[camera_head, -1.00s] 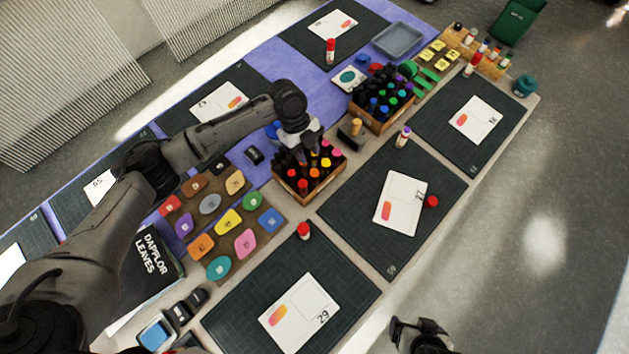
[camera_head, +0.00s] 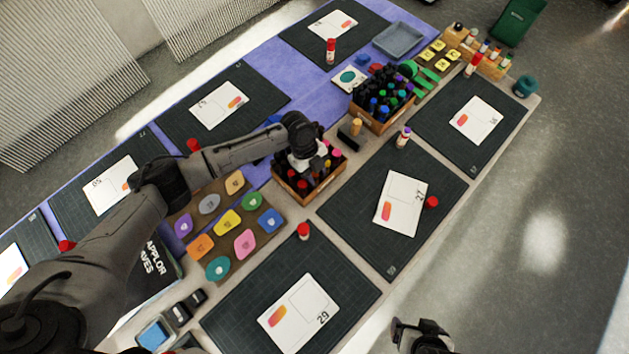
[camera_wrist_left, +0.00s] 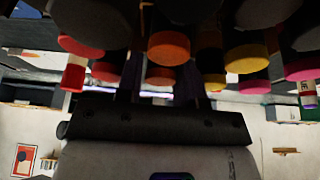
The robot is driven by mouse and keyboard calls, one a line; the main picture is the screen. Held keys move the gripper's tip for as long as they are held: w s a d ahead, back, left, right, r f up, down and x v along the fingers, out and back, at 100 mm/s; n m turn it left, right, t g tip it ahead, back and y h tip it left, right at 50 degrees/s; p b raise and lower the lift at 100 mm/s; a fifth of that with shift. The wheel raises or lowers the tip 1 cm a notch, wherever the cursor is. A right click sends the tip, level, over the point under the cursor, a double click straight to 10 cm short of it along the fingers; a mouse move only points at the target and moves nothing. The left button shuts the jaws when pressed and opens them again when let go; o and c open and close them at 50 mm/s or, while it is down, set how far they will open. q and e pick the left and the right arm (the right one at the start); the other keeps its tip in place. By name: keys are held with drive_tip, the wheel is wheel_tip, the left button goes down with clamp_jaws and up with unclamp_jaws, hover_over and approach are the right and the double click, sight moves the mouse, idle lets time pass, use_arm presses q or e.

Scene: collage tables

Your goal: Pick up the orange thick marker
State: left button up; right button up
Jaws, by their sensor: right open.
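A wooden crate (camera_head: 291,191) of black thick markers with coloured caps stands mid-table in the head view. My left gripper (camera_head: 309,160) is down over it, its fingers hidden among the markers. In the left wrist view, an orange-capped marker (camera_wrist_left: 169,48) shows close by, just beyond my left gripper's body. Another orange-toned cap (camera_wrist_left: 160,76) is below it, with red, yellow and pink caps to the sides. I cannot tell whether the left fingers are closed on a marker. My right gripper (camera_head: 418,326) is open and empty at the bottom, off the table edge.
A second crate (camera_head: 376,123) of darker-capped markers stands behind to the right, with a small stand (camera_head: 350,133) beside it. A board of coloured shapes (camera_head: 252,245) lies left of the crate. Black mats (camera_head: 345,215) with white cards surround it. A red-capped item (camera_head: 303,231) stands in front.

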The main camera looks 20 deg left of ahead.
use_arm(q)
clamp_jaws()
idle(0.3)
